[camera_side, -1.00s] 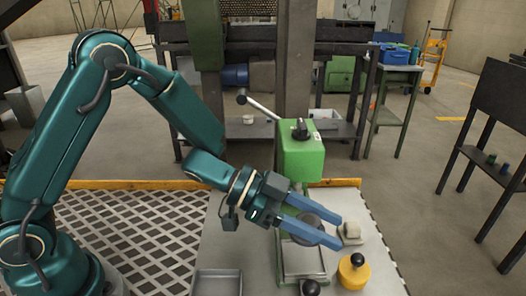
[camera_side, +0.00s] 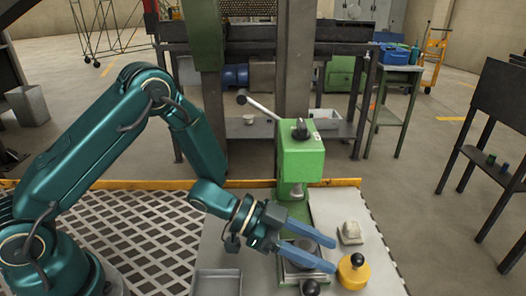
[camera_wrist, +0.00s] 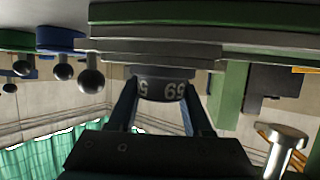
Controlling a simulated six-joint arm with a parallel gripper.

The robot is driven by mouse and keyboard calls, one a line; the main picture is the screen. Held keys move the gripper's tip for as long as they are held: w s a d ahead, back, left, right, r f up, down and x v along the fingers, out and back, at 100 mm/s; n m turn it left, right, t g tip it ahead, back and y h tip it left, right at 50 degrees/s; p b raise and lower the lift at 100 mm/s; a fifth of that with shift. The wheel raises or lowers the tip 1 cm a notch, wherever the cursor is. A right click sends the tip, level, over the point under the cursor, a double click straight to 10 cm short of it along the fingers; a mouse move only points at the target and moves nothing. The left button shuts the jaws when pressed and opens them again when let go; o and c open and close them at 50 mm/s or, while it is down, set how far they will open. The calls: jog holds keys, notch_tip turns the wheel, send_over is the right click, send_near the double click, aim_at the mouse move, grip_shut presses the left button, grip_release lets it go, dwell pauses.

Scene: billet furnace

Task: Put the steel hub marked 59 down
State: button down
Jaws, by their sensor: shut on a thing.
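The steel hub marked 59 is a dark grey round piece. It shows between the blue fingers in the side view (camera_side: 304,246), and in the wrist view (camera_wrist: 163,88) its number shows upside down. My gripper (camera_side: 330,256) is shut on the hub; both fingers also show in the wrist view (camera_wrist: 157,110). The hub is low over the flat metal plate (camera_side: 301,275) of the green press (camera_side: 301,160). In the wrist view the hub's face is right against or very near the stacked plates (camera_wrist: 155,48); I cannot tell whether it touches.
The press ram (camera_side: 297,191) hangs above and behind the fingers. A yellow piece with a black knob (camera_side: 353,274) stands close to the fingertips on the right. A beige block (camera_side: 350,233) sits behind it. A grey tray (camera_side: 218,284) lies front left. A black ball knob (camera_side: 310,288) is in front.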

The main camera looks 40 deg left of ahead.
aim_at(305, 245)
jog(key=shift+f, duration=0.1)
jog(key=shift+c, duration=1.6)
grip_release()
jog(key=v, duration=0.3)
jog(key=shift+s+a, duration=0.1)
jog(key=shift+a, duration=0.25)
jog(key=shift+o, duration=0.5)
jog(key=shift+v, duration=0.75)
jog(key=shift+d, duration=0.1)
